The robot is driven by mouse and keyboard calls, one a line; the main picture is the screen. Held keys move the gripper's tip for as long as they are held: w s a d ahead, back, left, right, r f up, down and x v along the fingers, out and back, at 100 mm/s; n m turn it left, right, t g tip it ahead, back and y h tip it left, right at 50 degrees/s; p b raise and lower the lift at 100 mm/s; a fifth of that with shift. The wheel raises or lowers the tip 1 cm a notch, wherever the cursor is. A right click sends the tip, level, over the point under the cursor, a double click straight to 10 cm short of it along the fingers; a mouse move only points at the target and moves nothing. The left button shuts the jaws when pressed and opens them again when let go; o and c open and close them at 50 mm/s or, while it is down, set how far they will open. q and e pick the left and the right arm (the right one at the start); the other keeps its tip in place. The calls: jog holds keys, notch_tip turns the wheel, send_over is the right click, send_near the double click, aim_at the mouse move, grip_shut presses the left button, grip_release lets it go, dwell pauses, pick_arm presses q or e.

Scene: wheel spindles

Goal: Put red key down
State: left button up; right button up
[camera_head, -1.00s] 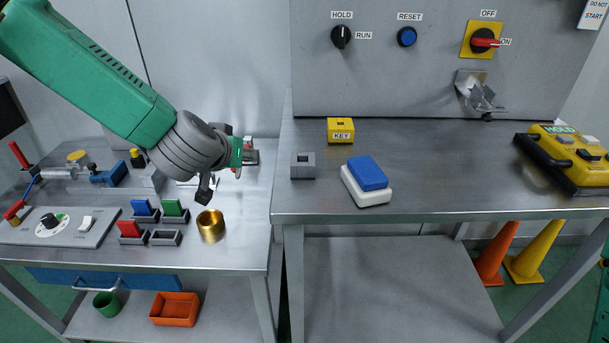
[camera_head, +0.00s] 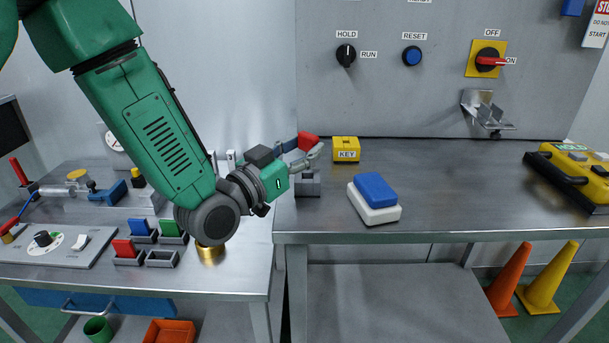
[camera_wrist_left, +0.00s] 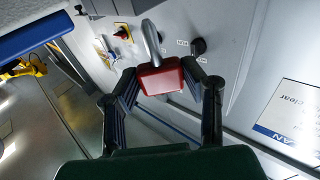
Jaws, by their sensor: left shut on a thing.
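My left gripper (camera_head: 308,152) reaches in from the left and is shut on the red key (camera_head: 308,141). In the left wrist view the red key's block-shaped head (camera_wrist_left: 160,79) sits between the fingers of my left gripper (camera_wrist_left: 165,74), and its grey metal shank points away from the gripper. In the head view the key is held above the bench, left of the yellow block labelled KEY (camera_head: 346,156) and above a grey slotted block (camera_head: 308,188). The fingers partly hide the key. My right gripper is not in view.
A blue-and-white block (camera_head: 375,200) lies on the right bench (camera_head: 450,210). A yellow HOLD box (camera_head: 572,165) is at the far right. The control panel (camera_head: 420,100) stands behind. The left table holds coloured switches and a brass cup (camera_head: 210,255). The bench's middle is clear.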

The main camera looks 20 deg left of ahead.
pick_arm(q)
notch_tip(320, 180, down, 4)
jog(key=shift+f+b, duration=0.2)
jog(key=shift+b, duration=0.2)
jog(key=shift+r, duration=0.1)
jog(key=o, duration=1.2)
jog(key=shift+s, duration=0.1)
jog(key=v, duration=1.2)
